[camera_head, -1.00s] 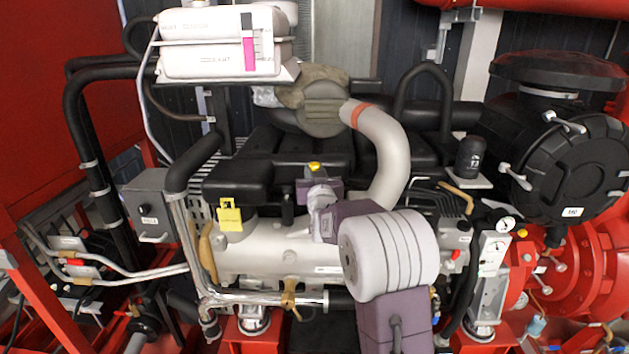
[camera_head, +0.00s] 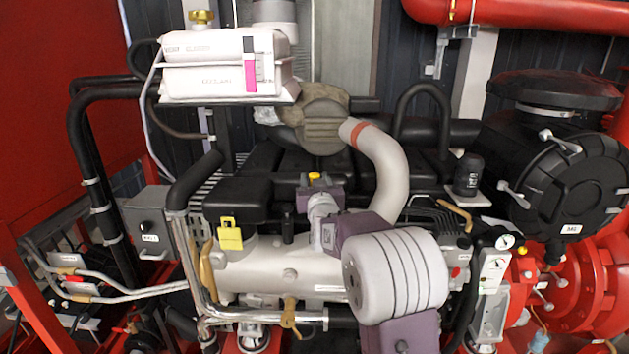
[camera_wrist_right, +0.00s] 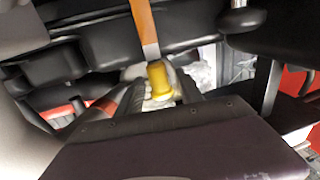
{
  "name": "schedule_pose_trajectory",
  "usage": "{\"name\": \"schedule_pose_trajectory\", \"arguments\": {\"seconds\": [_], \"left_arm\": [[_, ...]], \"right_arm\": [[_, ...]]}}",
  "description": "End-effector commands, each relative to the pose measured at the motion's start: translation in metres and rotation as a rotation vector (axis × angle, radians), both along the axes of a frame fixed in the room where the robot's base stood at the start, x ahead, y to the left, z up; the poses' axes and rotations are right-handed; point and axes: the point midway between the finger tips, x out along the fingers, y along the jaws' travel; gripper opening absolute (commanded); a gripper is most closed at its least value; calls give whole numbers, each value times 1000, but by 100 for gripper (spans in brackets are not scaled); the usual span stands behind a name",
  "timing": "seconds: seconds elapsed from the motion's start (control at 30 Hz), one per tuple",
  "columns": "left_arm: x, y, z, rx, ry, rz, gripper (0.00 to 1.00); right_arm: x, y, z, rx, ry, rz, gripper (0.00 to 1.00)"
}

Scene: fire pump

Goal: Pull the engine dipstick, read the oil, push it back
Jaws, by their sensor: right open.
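My right gripper (camera_head: 319,190) reaches over the engine (camera_head: 270,265) from the lower right, with purple-grey jaws. A small yellow piece (camera_head: 314,177) shows at its tips. In the right wrist view a yellow cylinder (camera_wrist_right: 158,78) sits between the two dark fingers, which stand apart. It looks like the dipstick handle, but its lower end is hidden. A flat orange strip (camera_wrist_right: 145,30) runs up from beside it; I cannot tell whether the two are joined. A yellow tag (camera_head: 229,235) hangs on the engine's left side. My left gripper is not in view.
A white coolant tank (camera_head: 210,78) stands at the upper left. A thick grey pipe (camera_head: 390,170) curves down behind my right wrist. A black round housing (camera_head: 570,175) and red pump parts (camera_head: 585,275) fill the right. A grey box (camera_head: 147,235) stands at the left.

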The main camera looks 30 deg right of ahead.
Motion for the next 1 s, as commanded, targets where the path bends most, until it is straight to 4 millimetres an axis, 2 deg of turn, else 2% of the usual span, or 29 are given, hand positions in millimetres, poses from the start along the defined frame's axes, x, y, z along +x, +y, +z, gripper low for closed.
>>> {"name": "schedule_pose_trajectory", "arguments": {"seconds": [0.2,0.43,0.6,1.0], "left_arm": [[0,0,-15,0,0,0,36],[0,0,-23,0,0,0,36],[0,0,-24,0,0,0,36],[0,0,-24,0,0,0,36]], "right_arm": [[-36,15,-2,-1,-4,1,44],[-71,30,0,-2,-5,1,44],[-80,33,1,-2,-4,1,44],[-80,33,1,-1,-3,0,44]]}}
